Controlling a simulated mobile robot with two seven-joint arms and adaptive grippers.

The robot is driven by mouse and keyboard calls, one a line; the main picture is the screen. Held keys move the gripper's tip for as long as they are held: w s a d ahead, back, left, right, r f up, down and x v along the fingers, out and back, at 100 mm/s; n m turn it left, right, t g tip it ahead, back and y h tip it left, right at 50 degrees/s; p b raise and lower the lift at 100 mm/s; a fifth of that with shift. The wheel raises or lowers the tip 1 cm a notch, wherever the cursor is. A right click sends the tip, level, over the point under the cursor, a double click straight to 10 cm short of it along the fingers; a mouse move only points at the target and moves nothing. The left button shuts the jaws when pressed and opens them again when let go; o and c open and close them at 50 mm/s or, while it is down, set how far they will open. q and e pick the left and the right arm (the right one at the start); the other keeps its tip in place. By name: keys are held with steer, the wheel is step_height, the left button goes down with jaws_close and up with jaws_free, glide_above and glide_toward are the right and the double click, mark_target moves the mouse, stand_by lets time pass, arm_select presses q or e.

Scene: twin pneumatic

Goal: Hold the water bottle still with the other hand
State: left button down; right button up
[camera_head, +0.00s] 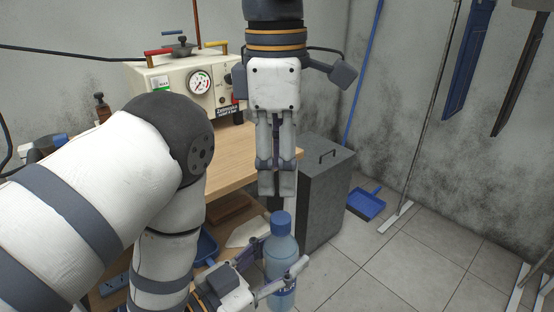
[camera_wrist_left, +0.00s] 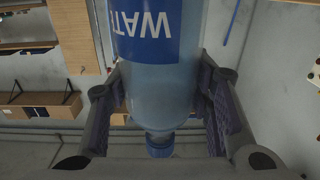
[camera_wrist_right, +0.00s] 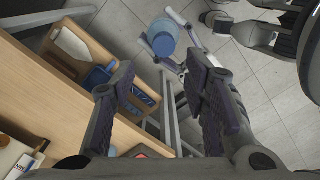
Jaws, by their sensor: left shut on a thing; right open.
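The water bottle (camera_head: 282,246) is clear blue with a blue cap and a blue label, and stands upright in the head view. My left gripper (camera_head: 275,277) is shut around the bottle's sides. In the left wrist view the bottle (camera_wrist_left: 158,75) fills the space between the finger pads, with its cap pointing down the picture. My right gripper (camera_head: 276,185) hangs above the bottle, pointing down, apart from the cap. In the right wrist view its fingers (camera_wrist_right: 165,105) are spread and empty, and the bottle's cap (camera_wrist_right: 163,42) shows beyond them.
A wooden workbench (camera_head: 232,160) carries a cream pneumatic unit with a gauge (camera_head: 200,84).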

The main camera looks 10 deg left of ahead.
mark_target(282, 216)
steer(key=shift+s+a+f, duration=0.1)
steer(key=shift+a+f, duration=0.05)
steer(key=shift+f, duration=0.05)
step_height(282, 216, down, 7)
steer(key=shift+f, duration=0.15)
jaws_close()
steer(key=n, duration=0.6)
steer(key=shift+s, duration=0.1)
steer(key=n, duration=0.8)
steer(key=shift+s, duration=0.1)
steer(key=n, duration=0.4)
steer(key=shift+d, duration=0.25)
steer(key=n, duration=0.8)
steer(key=shift+d, duration=0.1)
steer(key=n, duration=0.3)
steer(key=shift+n, duration=0.3)
steer(key=n, duration=0.6)
steer(key=shift+d+n, duration=0.1)
steer(key=shift+n, duration=0.2)
steer(key=n, duration=0.4)
steer(key=shift+n, duration=0.3)
